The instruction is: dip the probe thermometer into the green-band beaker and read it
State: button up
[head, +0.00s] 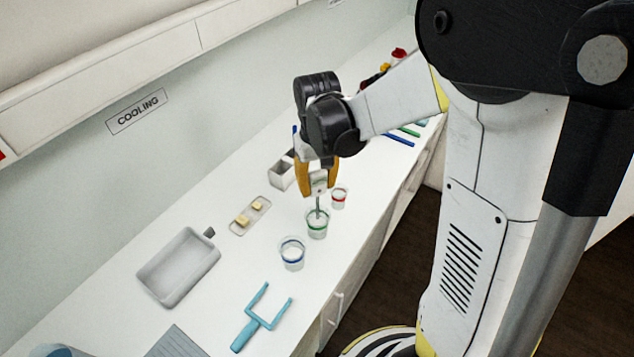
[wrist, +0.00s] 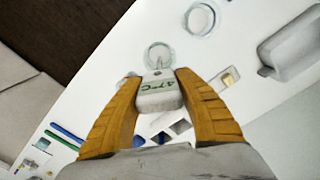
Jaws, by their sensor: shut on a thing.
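My gripper (head: 319,188) has orange fingers and is shut on the white body of the probe thermometer (head: 319,181), held upright. Its thin metal probe points down into the mouth of the green-band beaker (head: 317,229). How deep the tip reaches is hard to tell. In the wrist view the thermometer (wrist: 158,92) sits between both fingers, its greenish display facing the camera. The display shows digits that look like 47 °C, though the first digit is unclear. The green-band beaker's rim (wrist: 158,46) shows just beyond it.
A blue-band beaker (head: 292,256) stands in front to the left, and a red-band beaker (head: 339,201) close behind to the right. A small tray (head: 240,228) with yellow pieces, a grey pan (head: 160,290) and a light-blue forked tool (head: 251,328) lie on the white counter.

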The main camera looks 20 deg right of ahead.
aim_at(317, 170)
jog(key=shift+f+b, duration=2.05)
jog(key=shift+f, duration=0.6)
jog(key=shift+f+b, duration=0.1)
jog(key=shift+b, duration=0.2)
dwell(0.9)
jog(key=shift+r+p, duration=4.05)
jog(key=shift+r, duration=1.65)
